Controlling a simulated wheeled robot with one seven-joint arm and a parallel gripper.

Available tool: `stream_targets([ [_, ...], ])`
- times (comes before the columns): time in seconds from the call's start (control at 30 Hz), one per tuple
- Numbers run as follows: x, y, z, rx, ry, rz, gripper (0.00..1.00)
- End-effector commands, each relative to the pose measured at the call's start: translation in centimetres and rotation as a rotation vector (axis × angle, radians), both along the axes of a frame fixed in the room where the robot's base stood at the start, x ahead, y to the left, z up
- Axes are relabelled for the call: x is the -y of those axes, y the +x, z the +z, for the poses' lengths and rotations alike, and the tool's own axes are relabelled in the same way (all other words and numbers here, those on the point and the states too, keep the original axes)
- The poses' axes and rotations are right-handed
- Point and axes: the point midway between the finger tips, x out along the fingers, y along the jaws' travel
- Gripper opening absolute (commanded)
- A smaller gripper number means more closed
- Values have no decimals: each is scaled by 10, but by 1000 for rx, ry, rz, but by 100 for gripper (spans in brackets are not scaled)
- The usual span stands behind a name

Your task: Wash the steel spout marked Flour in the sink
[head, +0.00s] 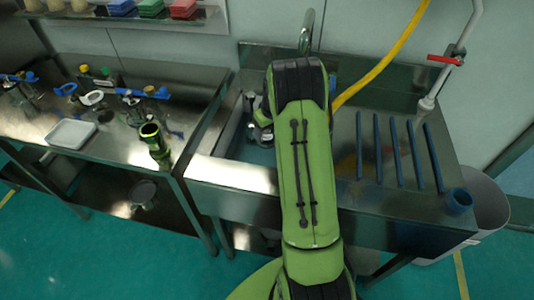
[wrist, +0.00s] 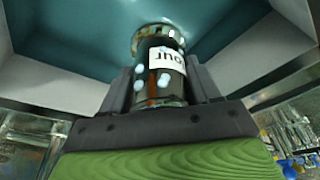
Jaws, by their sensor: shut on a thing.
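The steel spout (wrist: 153,85) shows in the wrist view, a shiny cylinder with a white label whose partly visible, upside-down letters fit Flour. My gripper (wrist: 163,92) is shut on it, with one dark finger on each side. The spout points away from my gripper toward a teal surface inside the sink. In the head view my arm reaches over the sink (head: 232,178) and covers much of its basin. Part of my wrist shows at the arm's left; the spout cannot be made out there. I cannot tell whether the spout touches water.
A curved tap (head: 306,32) stands behind the sink. A yellow hose (head: 392,58) and a pipe with a red valve handle (head: 446,60) are at the right. A cluttered steel table (head: 112,158) stands left.

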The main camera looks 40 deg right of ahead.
Motion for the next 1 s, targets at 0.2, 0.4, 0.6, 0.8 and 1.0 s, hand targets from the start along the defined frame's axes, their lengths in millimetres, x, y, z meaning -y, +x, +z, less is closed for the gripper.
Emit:
stream_targets([
  [0.2,0,1,36,3,-1,0,0],
  [0.4,0,1,64,3,-1,1,0],
  [0.6,0,1,92,3,-1,1,0],
  [0.8,0,1,103,2,0,1,0],
  [1.0,0,0,101,2,0,1,0],
])
